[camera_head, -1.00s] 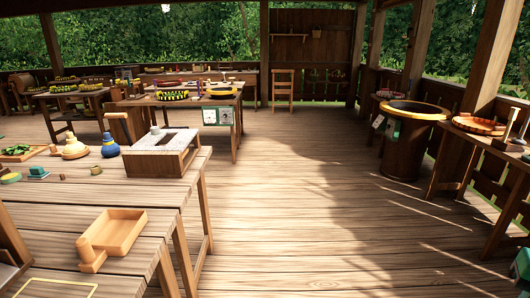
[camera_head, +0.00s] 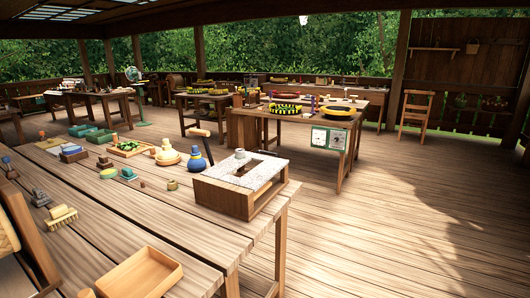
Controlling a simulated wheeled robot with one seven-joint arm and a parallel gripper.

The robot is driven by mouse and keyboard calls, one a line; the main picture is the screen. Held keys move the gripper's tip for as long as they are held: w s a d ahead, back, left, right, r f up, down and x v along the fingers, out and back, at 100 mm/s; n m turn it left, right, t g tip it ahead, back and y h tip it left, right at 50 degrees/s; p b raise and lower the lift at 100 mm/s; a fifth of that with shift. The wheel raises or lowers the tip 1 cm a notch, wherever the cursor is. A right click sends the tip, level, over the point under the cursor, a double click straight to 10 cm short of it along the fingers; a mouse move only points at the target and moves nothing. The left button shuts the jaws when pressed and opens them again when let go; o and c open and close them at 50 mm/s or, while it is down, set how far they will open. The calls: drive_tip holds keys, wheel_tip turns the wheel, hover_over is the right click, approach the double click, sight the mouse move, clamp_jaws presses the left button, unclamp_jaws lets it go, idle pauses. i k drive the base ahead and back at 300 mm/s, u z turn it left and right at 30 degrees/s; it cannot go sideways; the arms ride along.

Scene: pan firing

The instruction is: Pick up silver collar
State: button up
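I cannot pick out a silver collar with certainty. A small grey round piece (camera_head: 240,153) stands on the pale speckled top of a wooden box (camera_head: 222,197) on the near workbench (camera_head: 180,220); it is too small to tell whether it is the collar. Small dark grey pieces (camera_head: 40,197) lie at the left of the same bench, also too small to name. My gripper is not in view.
The near bench also holds a wooden tray (camera_head: 140,275), a brush (camera_head: 61,216), a blue bottle (camera_head: 196,160) and a yellow-white jar (camera_head: 167,153). The plank floor (camera_head: 400,220) to the right is clear.

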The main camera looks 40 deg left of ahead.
sight(240, 155)
drive_tip(key=u, duration=0.1)
drive_tip(key=i, duration=1.2)
drive_tip(key=u, duration=0.65)
drive_tip(key=i, duration=1.2)
drive_tip(key=u, duration=0.75)
drive_tip(key=i, duration=0.7)
drive_tip(key=u, duration=0.2)
